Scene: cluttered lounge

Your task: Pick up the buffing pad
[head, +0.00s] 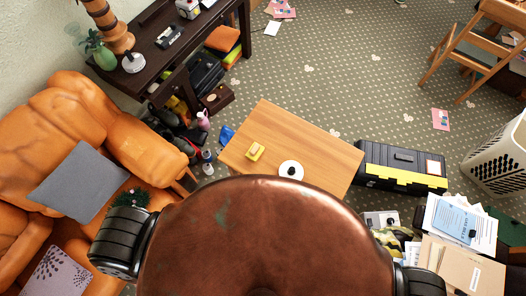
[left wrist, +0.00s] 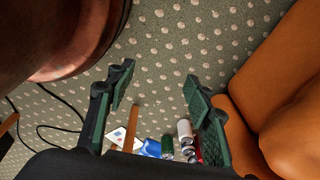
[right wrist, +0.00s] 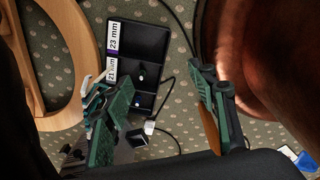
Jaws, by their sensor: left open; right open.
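No label marks the buffing pad. A white round disc with a dark centre (head: 287,166) lies on the wooden coffee table (head: 310,130) in the head view and may be it, but I cannot be sure. A small yellow block with a tan top (head: 255,151) lies to its left. My left gripper (left wrist: 158,90) is open and empty, pointing down over the patterned carpet beside the orange sofa. My right gripper (right wrist: 165,108) is open above a black case on the floor, holding nothing I can see. Neither gripper's fingers show in the head view; both are away from the table.
A dark desk (head: 158,60) stands at upper left, with items beneath. The orange sofa (head: 85,115) is at left. A black and yellow toolbox (head: 400,160), papers (head: 455,222) and a white basket (head: 497,155) are at right. The black case (right wrist: 140,60) lies near cables. Upper-middle carpet is mostly clear.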

